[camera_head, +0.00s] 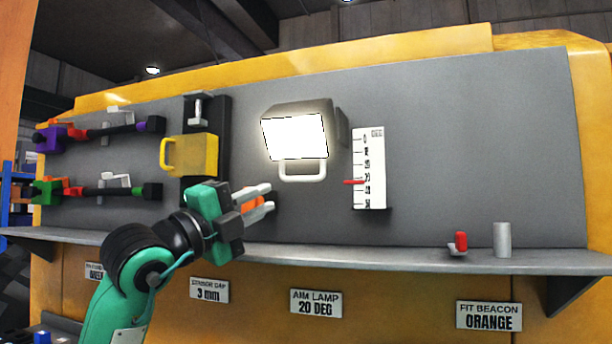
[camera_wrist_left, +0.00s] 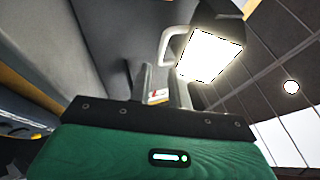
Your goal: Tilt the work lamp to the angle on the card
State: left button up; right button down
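The work lamp (camera_head: 295,137) is on the grey panel, its face glowing white, with a pale loop handle (camera_head: 303,172) below. Beside it is a white scale (camera_head: 370,165) with a red pointer (camera_head: 354,182) at its lower half; its digits are too small to read surely. The card (camera_head: 316,302) reads "AIM LAMP 20 DEG". My left gripper (camera_head: 264,201) is below and left of the handle, apart from it, with fingers spread. In the left wrist view the lamp (camera_wrist_left: 208,56) and handle (camera_wrist_left: 172,46) show beyond the open fingers (camera_wrist_left: 164,88). My right gripper is out of view.
A yellow handled block (camera_head: 195,155) is left of the lamp. Purple and green clamp-like fittings (camera_head: 48,138) are further left. A grey shelf (camera_head: 390,256) runs below, bearing a red piece (camera_head: 461,241) and a grey cylinder (camera_head: 502,240) at right.

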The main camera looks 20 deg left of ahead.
aim_at(299, 180)
pick_arm(q)
jog(key=p+x, duration=0.1)
jog(key=x, duration=0.2)
jog(key=p+x, duration=0.2)
jog(key=x, duration=0.1)
jog(key=p+x, duration=0.1)
jog(key=x, duration=0.3)
jog(key=shift+r, duration=0.3)
jog(key=shift+w, duration=0.1)
jog(key=shift+w+d, duration=0.1)
